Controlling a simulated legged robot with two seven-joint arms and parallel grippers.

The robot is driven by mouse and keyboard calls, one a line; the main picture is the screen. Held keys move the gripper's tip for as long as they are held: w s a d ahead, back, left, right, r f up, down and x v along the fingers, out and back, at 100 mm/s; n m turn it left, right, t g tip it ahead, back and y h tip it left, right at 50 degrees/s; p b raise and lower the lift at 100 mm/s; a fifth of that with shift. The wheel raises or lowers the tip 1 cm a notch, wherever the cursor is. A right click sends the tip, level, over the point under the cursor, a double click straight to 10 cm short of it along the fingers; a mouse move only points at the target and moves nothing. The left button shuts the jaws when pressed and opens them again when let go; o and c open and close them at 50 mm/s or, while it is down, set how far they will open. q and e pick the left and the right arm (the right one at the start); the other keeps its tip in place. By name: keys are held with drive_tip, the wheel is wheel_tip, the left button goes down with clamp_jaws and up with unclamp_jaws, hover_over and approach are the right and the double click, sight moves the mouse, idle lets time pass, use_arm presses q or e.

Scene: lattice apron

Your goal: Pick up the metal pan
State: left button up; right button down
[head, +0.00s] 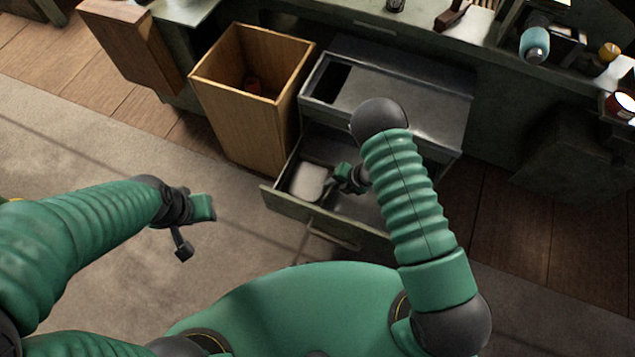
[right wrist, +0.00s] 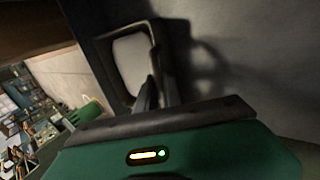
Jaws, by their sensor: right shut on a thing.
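The metal pan (head: 308,181), pale and squarish, lies in the left part of an open drawer (head: 282,208). It also shows in the right wrist view (right wrist: 131,62), just beyond the fingers. My right gripper (head: 337,180) reaches down into the drawer at the pan's right side. In the right wrist view its dark fingers (right wrist: 156,92) are closed at the pan's near edge. The exact spot of the grip is hard to make out. My left gripper (head: 194,230) is open and empty above the floor, left of the drawer.
A tall wooden bin (head: 240,110) with a small reddish thing inside stands left of the drawer cabinet (head: 415,90). The drawer's walls surround the pan. A counter (head: 400,28) with several small items runs along the back. The floor at left is clear.

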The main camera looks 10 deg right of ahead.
drive_tip(key=shift+r, duration=0.1)
wheel_tip(320, 180, up, 18)
drive_tip(key=p, duration=0.7)
idle(1.5)
